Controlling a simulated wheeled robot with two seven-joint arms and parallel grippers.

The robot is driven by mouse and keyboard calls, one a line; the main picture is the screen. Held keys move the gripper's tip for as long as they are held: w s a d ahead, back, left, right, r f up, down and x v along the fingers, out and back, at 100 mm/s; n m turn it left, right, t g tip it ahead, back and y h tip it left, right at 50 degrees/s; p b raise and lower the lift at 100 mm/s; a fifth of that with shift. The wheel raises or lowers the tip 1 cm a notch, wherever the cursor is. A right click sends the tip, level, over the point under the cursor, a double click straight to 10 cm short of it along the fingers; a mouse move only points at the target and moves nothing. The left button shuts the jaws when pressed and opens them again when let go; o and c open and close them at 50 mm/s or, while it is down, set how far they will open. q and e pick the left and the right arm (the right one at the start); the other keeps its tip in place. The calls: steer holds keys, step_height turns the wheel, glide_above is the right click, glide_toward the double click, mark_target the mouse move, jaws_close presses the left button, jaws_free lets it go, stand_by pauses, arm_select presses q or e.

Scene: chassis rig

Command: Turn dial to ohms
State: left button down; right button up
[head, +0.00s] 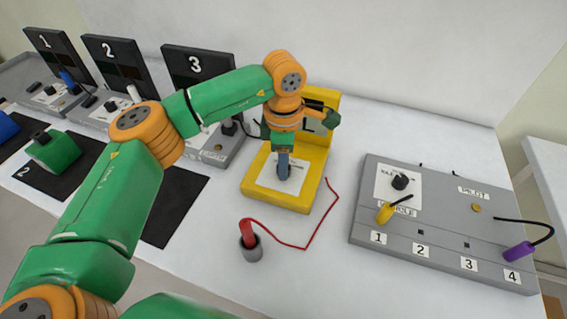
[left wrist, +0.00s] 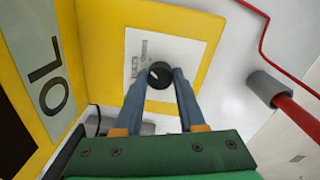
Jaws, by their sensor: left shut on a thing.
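The dial is a round black knob (left wrist: 159,75) with a light pointer mark, seen in the left wrist view on a white label plate (left wrist: 150,50). The plate is on the yellow meter (head: 258,195), which stands mid-table in the head view. My left gripper (head: 283,168) reaches down onto the meter from above. In the left wrist view its blue-grey fingers (left wrist: 160,88) are shut on the knob, one on each side. The label's print is too small to read. In the head view the fingers hide the knob. My right gripper is not in view.
A red probe (head: 248,232) stands in a grey holder in front of the meter, its red lead curving right. A grey panel (head: 450,230) with a yellow plug (head: 384,213) and a purple plug (head: 518,252) lies right. Numbered stations (head: 120,60) stand back left.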

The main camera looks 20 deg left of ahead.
arm_select(q)
steer(key=shift+m, duration=0.6)
steer(key=c, duration=0.5)
jaws_free()
steer(key=shift+d, duration=0.1)
step_height(320, 180, up, 7)
steer(key=shift+s+r+b, duration=0.1)
steer(key=shift+b, duration=0.45)
